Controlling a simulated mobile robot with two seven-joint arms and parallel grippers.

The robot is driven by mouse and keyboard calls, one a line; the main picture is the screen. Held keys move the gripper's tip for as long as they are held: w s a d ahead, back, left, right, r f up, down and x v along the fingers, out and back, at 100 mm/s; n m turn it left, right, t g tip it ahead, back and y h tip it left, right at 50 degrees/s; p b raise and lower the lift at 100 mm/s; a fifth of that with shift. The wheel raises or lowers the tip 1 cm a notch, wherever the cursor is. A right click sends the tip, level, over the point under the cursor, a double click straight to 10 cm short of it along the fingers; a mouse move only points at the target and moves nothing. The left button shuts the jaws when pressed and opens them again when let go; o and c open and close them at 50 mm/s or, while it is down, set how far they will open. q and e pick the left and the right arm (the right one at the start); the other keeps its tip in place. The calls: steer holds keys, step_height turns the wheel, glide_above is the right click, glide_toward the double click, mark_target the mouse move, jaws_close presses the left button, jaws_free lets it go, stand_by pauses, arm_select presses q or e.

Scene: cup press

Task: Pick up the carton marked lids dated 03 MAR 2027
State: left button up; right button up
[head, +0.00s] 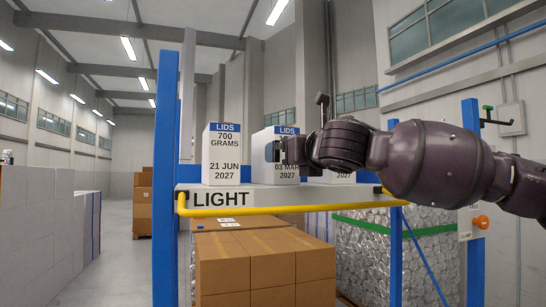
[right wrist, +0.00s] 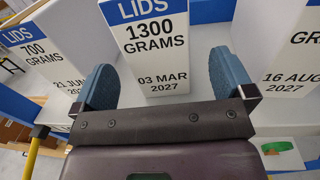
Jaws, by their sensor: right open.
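The white carton marked LIDS, 1300 GRAMS, 03 MAR 2027 (right wrist: 157,58) stands upright on the shelf between two other cartons. In the head view the same carton (head: 262,174) is partly covered by my right gripper (head: 280,151). In the right wrist view my right gripper (right wrist: 161,66) is open, with one blue finger on each side of the carton. A gap shows between the fingers and the carton, so it is not clamped. My left gripper is not in view.
A 700 GRAMS carton dated 21 JUN 2027 (head: 225,154) stands left. A carton dated 16 AUG 2027 (right wrist: 292,66) stands right, mostly behind my arm in the head view. The shelf marked LIGHT (head: 290,198) has a yellow front rail (head: 300,209). Brown boxes (head: 262,262) are stacked below.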

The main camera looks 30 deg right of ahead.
mark_target(263, 172)
steer(key=shift+w+d+r+p, duration=0.1)
steer(key=shift+w+p, duration=0.15)
steer(key=shift+w, duration=0.8)
steer(key=shift+w+d+p, duration=0.15)
steer(key=shift+w+p, duration=0.15)
steer(key=shift+w, duration=0.7)
steer(key=shift+w+d+r+p, duration=0.1)
steer(key=shift+w+p, duration=0.15)
steer(key=shift+w, duration=0.8)
steer(key=shift+c, duration=0.5)
steer(key=c, duration=1.7)
steer(key=shift+r, duration=0.15)
jaws_close()
